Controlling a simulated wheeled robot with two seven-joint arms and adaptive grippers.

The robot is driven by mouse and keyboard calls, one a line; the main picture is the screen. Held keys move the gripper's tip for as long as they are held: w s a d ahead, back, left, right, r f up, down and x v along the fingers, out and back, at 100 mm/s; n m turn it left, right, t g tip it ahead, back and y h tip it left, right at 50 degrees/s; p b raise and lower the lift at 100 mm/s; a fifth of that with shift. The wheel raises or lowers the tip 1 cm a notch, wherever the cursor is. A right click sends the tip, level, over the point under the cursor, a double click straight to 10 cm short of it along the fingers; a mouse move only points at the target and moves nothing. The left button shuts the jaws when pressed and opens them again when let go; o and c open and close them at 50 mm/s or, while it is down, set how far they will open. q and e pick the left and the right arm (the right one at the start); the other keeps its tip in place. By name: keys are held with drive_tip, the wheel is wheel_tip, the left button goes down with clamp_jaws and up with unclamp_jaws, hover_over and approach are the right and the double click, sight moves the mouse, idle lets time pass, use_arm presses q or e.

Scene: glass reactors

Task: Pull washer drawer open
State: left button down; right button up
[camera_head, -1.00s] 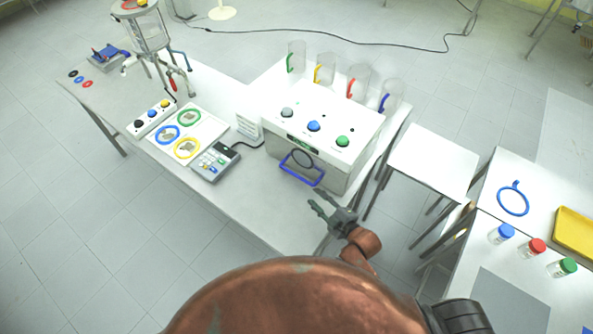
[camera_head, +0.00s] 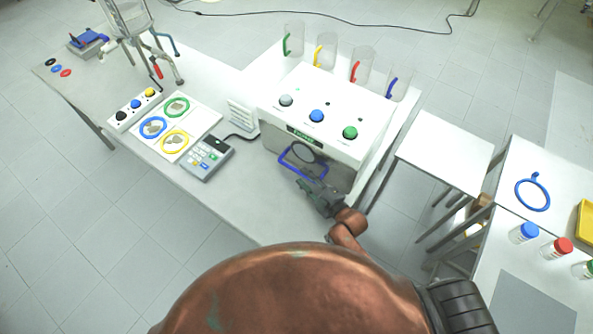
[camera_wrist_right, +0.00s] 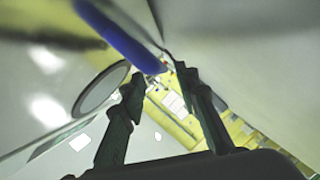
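The washer (camera_head: 325,112) is a white box with a grey front on the table. A blue drawer handle (camera_head: 293,167) and a dark round ring (camera_head: 303,152) are on its front; the drawer looks shut. My right gripper (camera_head: 309,184) is at the handle's lower right end. In the right wrist view its two dark fingers (camera_wrist_right: 160,84) are apart, with the blue handle bar (camera_wrist_right: 118,32) running down toward the gap at their tips. I cannot tell whether they touch it. My left gripper is not in view.
Several clear beakers with coloured handles stand behind the washer. A keypad device (camera_head: 207,157) and a white board (camera_head: 205,112) with coloured rings lie to its left. A white stool (camera_head: 445,150) stands to the right. Open floor lies in front of the table.

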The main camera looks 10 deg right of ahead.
sight(298, 170)
drive_tip(key=shift+x, duration=2.5)
drive_tip(key=shift+d, duration=0.1)
clamp_jaws()
